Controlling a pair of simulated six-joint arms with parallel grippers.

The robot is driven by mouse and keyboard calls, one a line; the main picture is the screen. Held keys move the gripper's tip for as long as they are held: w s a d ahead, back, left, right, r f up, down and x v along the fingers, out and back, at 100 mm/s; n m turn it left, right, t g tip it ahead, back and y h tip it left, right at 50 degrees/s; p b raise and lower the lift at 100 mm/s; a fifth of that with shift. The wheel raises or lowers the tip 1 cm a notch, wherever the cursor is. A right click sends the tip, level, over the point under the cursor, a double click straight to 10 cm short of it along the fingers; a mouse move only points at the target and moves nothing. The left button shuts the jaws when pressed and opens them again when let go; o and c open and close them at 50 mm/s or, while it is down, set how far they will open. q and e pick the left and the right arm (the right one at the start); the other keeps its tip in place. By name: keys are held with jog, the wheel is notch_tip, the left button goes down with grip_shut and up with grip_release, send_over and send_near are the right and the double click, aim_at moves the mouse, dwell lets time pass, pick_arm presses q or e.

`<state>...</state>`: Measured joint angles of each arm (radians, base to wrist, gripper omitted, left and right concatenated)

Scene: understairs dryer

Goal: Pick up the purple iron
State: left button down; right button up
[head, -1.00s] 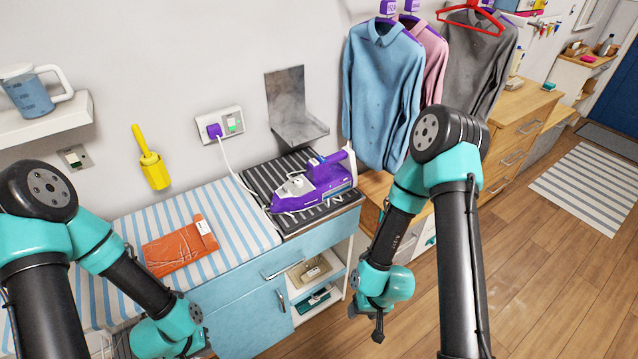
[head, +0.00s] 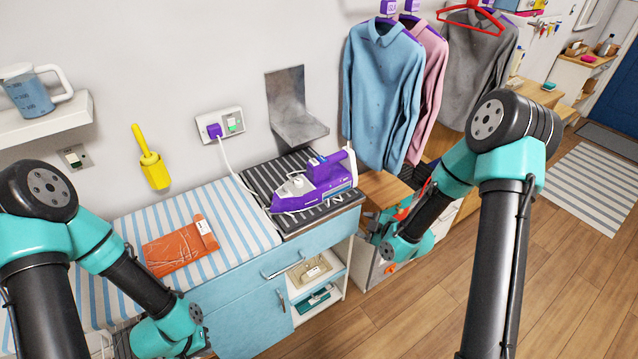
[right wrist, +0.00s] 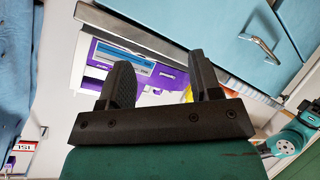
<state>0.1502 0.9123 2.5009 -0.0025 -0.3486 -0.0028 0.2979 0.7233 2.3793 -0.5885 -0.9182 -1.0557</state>
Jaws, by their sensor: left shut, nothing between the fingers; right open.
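The purple iron (head: 316,184), with a white tip and cord, rests on the dark striped ironing pad (head: 275,171) on top of the blue cabinet. My right gripper (right wrist: 163,82) is open, with nothing between its fingers in the right wrist view. In the head view its wrist is to the right of the cabinet, apart from the iron, and its fingertips are hard to make out. My left gripper (head: 122,342) is low at the left, shut and mostly hidden.
An orange packet (head: 180,250) lies on the striped cloth (head: 235,215) left of the iron. A grey metal bracket (head: 290,110) stands behind it. The cord runs to a wall socket (head: 220,123). Shirts (head: 382,95) hang at the back right, above a wooden unit (head: 382,187).

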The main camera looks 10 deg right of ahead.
aim_at(336, 161)
jog(key=w+d+r+n+t+y, duration=0.1)
jog(key=w+d+r+n+t, duration=0.1)
jog(key=r+n, duration=0.3)
jog(key=w+d+r+n+t+y, duration=0.1)
jog(key=w+r+n+t+y, duration=0.1)
jog(key=r+n, duration=0.3)
notch_tip(336, 161, up, 3)
jog(key=shift+w+d+r+n+y, duration=0.1)
jog(key=shift+w+d+n+y, duration=0.1)
jog(key=shift+d+n+y, duration=0.15)
jog(key=x, duration=1.2)
jog(key=shift+w+r, duration=0.1)
jog(key=shift+w, duration=0.05)
jog(key=shift+x, duration=2.6)
